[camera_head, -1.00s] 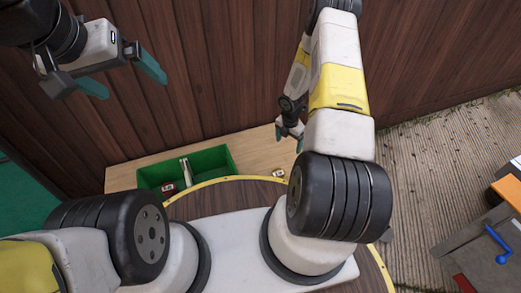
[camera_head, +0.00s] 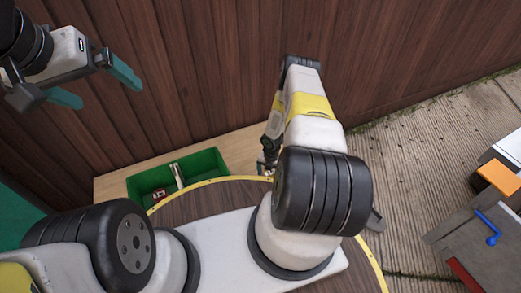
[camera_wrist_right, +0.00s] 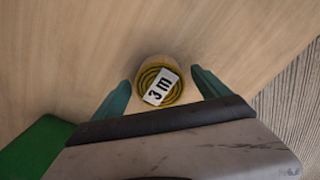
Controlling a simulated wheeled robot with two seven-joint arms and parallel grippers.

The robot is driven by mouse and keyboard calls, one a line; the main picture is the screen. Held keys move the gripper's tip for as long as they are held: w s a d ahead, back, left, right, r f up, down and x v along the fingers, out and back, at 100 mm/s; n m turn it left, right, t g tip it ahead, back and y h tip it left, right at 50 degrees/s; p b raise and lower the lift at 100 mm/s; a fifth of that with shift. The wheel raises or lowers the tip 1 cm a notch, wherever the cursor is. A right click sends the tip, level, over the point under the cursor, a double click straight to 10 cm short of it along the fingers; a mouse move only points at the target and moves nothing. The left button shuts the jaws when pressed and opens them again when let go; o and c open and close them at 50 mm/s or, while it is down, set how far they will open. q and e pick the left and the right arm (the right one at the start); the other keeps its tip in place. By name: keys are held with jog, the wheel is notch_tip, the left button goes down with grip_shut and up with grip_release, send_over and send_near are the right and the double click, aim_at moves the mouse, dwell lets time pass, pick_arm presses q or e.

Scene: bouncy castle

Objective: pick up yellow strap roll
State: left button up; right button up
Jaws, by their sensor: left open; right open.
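The yellow strap roll (camera_wrist_right: 147,78), a coil with a white "3 m" label, lies on the pale wooden surface in the right wrist view. My right gripper (camera_wrist_right: 161,82) is open, with one teal finger on each side of the roll. In the head view my right gripper (camera_head: 266,166) is low over the wooden surface, partly covered by my own arm, and the roll cannot be made out there. My left gripper (camera_head: 109,93) is open, empty and raised at the upper left, far from the roll.
A green bin (camera_head: 215,157) holding a red-and-white item and a pale long item stands on the wooden surface (camera_head: 240,143), left of my right gripper. A dark plank wall (camera_head: 190,80) rises behind. A grey box with a blue handle (camera_head: 490,238) is at the right.

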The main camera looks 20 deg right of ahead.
jog(key=shift+c, duration=0.5)
jog(key=c, duration=1.4)
jog(key=shift+c, duration=0.7)
